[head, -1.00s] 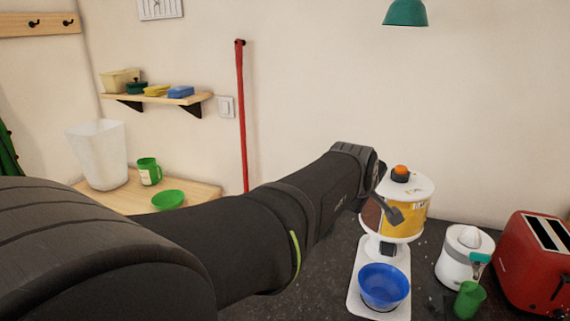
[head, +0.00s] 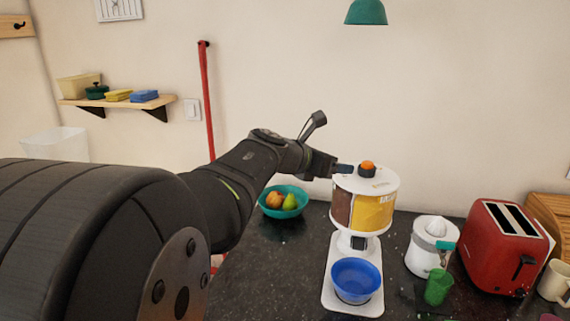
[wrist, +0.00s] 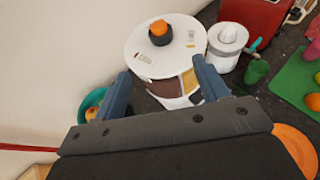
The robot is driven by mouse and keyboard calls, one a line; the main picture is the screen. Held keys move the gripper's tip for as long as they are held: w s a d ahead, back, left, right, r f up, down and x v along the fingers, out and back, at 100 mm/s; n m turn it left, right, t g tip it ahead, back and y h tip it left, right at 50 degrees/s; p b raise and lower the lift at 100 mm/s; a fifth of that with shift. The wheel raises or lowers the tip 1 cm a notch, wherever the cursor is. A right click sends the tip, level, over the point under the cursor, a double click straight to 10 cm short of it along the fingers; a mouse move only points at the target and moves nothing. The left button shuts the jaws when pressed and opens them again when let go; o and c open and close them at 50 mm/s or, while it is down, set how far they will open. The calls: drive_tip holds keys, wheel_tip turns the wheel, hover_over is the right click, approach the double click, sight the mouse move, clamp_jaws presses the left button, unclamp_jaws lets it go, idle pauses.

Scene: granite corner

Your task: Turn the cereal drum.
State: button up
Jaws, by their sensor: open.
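The cereal drum (head: 364,205) stands upright on a white stand on the dark counter. It has a white lid with an orange-topped knob (head: 367,169), and brown and yellow contents show through its side. A blue bowl (head: 356,279) sits on the stand's base below it. My gripper (head: 340,172) is at the drum's upper left, near the lid's edge. In the wrist view the drum's lid (wrist: 150,45) lies beyond the two open fingers (wrist: 160,90), with the knob above and between them. I cannot tell whether a finger touches the drum.
A teal bowl of fruit (head: 287,203) is left of the drum, beneath my arm. A white juicer (head: 425,250), a green cup (head: 438,287) and a red toaster (head: 502,245) stand to the right. A teal lamp (head: 366,12) hangs above.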

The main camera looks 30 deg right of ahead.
sight(364, 167)
drive_tip(key=x, duration=1.5)
drive_tip(key=shift+d+f, duration=0.25)
drive_tip(key=shift+d, duration=0.1)
drive_tip(key=c, duration=1.4)
